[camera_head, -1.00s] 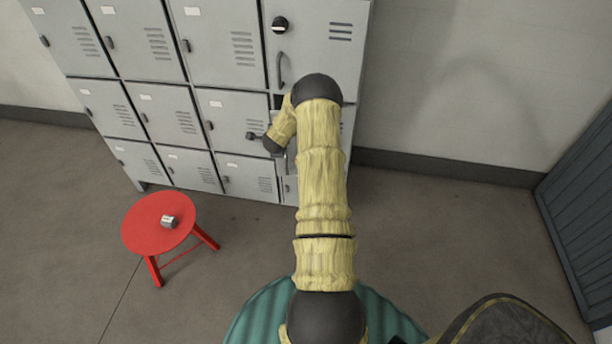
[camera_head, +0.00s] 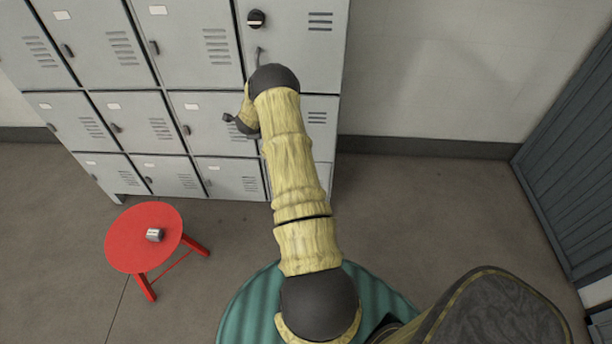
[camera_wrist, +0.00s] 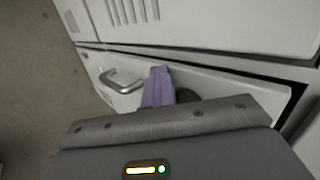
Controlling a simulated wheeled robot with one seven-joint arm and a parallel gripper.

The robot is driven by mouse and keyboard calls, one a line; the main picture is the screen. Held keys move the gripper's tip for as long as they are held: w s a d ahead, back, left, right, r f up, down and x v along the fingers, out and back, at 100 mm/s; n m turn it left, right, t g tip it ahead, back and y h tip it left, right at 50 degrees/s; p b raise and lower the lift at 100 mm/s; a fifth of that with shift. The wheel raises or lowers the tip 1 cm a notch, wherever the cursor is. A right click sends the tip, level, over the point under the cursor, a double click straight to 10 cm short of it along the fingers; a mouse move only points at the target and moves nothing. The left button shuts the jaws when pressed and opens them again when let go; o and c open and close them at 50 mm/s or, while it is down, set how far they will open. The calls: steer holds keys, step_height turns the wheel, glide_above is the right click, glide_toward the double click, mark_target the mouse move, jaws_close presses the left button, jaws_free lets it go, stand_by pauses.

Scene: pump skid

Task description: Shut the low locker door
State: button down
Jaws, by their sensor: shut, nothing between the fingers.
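The low locker door (camera_wrist: 225,88) is a pale grey panel with a silver lever handle (camera_wrist: 122,80) in the wrist view. A dark round part on it shows partly behind my fingers. A dark gap runs along its upper and right edges, so it looks slightly ajar. In the head view the door (camera_head: 318,120) is in the right column, mostly hidden by my arm. My gripper (camera_wrist: 158,85), with purple fingers, is shut and empty, in front of the door beside the handle. I cannot tell whether it touches. In the head view my arm hides the fingers.
A red stool (camera_head: 128,240) with a small metal object (camera_head: 155,235) stands left of my arm. Other closed lockers (camera_head: 125,120) fill the left. A dark ribbed panel (camera_head: 575,150) stands at the far right. The floor between is clear.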

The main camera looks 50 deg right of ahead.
steer(key=shift+s+d+r, duration=0.1)
steer(key=shift+d+r, duration=0.15)
steer(key=shift+d, duration=0.35)
steer(key=s+a+r+b, duration=0.1)
steer(key=s+a+r, duration=0.5)
steer(key=a, duration=0.3)
steer(key=shift+s+a, duration=0.4)
steer(key=shift+s, duration=0.25)
steer(key=shift+r, duration=0.1)
